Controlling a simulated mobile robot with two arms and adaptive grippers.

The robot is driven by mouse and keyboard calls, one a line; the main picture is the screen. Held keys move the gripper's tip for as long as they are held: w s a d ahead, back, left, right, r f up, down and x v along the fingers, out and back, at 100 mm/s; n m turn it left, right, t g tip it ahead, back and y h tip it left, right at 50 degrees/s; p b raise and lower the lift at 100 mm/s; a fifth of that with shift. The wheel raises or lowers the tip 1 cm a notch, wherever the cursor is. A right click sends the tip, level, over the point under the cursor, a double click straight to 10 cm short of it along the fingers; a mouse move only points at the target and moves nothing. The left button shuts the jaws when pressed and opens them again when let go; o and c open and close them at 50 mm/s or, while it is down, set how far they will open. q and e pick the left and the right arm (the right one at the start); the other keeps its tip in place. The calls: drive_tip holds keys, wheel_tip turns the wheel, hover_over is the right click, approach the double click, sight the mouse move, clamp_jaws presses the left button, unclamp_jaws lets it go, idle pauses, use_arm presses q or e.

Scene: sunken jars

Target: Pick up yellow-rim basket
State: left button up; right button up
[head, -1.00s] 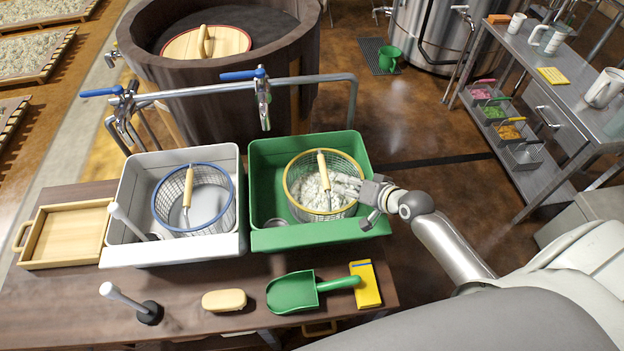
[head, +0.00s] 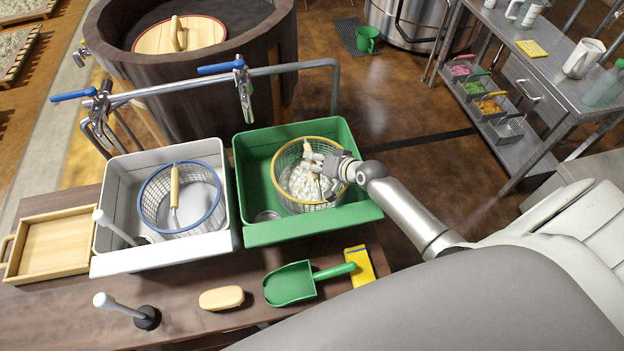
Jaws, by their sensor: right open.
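The yellow-rim basket (head: 281,165) is a round wire basket standing in the green sink (head: 270,234), with white rice-like stuff inside. Its wooden handle (head: 307,147) rises over the middle and is partly covered by my right gripper. My right gripper (head: 318,163) is open and reaches in from the right, above the basket's contents and at the handle. I cannot tell whether the fingers touch the handle. My left gripper is not in view.
A blue-rim basket (head: 152,207) stands in the white sink (head: 165,256) on the left. A green scoop (head: 290,284), a yellow box (head: 360,265), a sponge-like block (head: 221,298) and a plunger (head: 147,318) are along the front edge. Taps (head: 242,90) and a pipe run behind the sinks.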

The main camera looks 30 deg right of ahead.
sight(312, 161)
drive_tip(key=shift+x, duration=1.2)
drive_tip(key=shift+w+f, duration=0.25)
drive_tip(key=shift+w, duration=0.1)
drive_tip(key=shift+s, duration=0.1)
drive_tip(key=shift+c, duration=0.2)
clamp_jaws()
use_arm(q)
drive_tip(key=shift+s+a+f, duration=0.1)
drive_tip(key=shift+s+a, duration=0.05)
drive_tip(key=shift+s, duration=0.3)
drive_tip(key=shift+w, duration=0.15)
use_arm(e)
drive_tip(key=shift+w+r, duration=0.2)
drive_tip(key=shift+r, duration=0.05)
